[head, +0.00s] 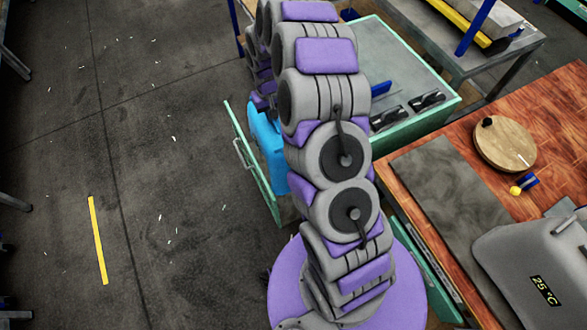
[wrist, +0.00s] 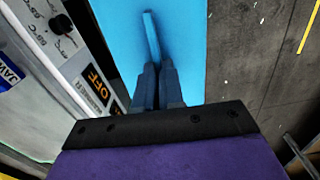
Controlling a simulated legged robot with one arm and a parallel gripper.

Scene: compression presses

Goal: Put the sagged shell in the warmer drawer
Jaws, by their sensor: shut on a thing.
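My gripper (wrist: 156,72) is shut on the upright fin of a bright blue piece (wrist: 190,50), which I take to be the shell. In the head view the blue piece (head: 268,145) shows beside my arm, between an outward-standing green drawer front (head: 248,160) with a metal handle and the green cabinet (head: 415,118). This looks like the warmer drawer, pulled open. My arm hides most of the drawer, and my gripper is hidden in this view. I cannot tell whether the blue piece rests on the drawer floor or hangs above it.
A panel with a dial and an OFF label (wrist: 94,80) lies close left of my gripper. A wooden bench (head: 545,115) at right holds a round wooden disc (head: 505,145) and a grey machine reading 25 °C (head: 535,265). The floor at left (head: 150,130) is mostly clear.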

